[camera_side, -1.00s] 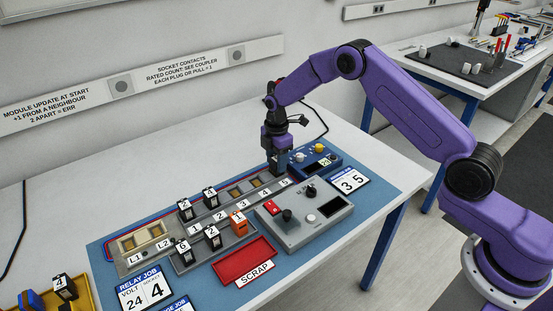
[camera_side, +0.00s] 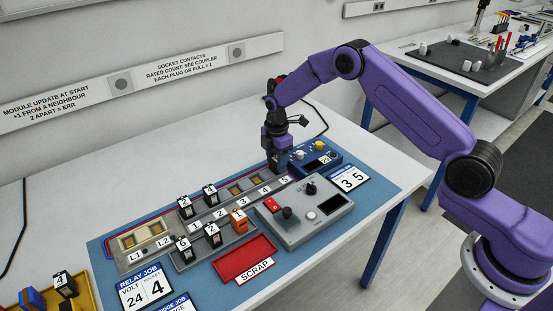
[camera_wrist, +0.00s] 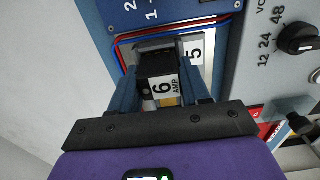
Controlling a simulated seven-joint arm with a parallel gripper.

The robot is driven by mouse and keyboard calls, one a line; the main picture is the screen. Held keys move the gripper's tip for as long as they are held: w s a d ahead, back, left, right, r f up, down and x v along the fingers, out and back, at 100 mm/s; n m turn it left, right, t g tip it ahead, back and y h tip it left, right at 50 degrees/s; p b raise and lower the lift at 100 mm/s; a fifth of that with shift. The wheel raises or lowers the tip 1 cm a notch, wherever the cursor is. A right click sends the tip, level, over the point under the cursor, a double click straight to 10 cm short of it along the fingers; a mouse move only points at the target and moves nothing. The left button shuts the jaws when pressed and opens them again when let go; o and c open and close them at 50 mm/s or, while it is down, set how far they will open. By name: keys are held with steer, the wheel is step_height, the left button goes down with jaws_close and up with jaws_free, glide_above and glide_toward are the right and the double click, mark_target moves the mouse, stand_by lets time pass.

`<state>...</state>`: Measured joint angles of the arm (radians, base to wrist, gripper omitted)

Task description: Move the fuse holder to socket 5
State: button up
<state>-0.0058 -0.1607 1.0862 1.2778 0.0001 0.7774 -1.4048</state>
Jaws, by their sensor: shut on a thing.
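My gripper (camera_wrist: 171,96) is shut on a black fuse holder (camera_wrist: 146,88) with a white label reading 6 AMP. In the side view my gripper (camera_side: 279,164) points down at the far right end of the socket rail (camera_side: 222,222), over socket 5. The socket's label 5 (camera_wrist: 195,54) shows right beside the holder in the wrist view, and also in the side view (camera_side: 284,181). The fingers hide the holder in the side view. I cannot tell whether it is fully seated.
A blue coupler box (camera_side: 322,160) stands close right of my gripper. A grey control box (camera_side: 305,218) with knobs is in front. Black modules (camera_side: 185,209) stand in the rail further left. A tray with modules (camera_side: 186,262) and a red scrap tray (camera_side: 240,262) lie in front.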

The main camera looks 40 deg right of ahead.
steer(key=o, duration=1.5)
steer(key=shift+r, duration=3.8)
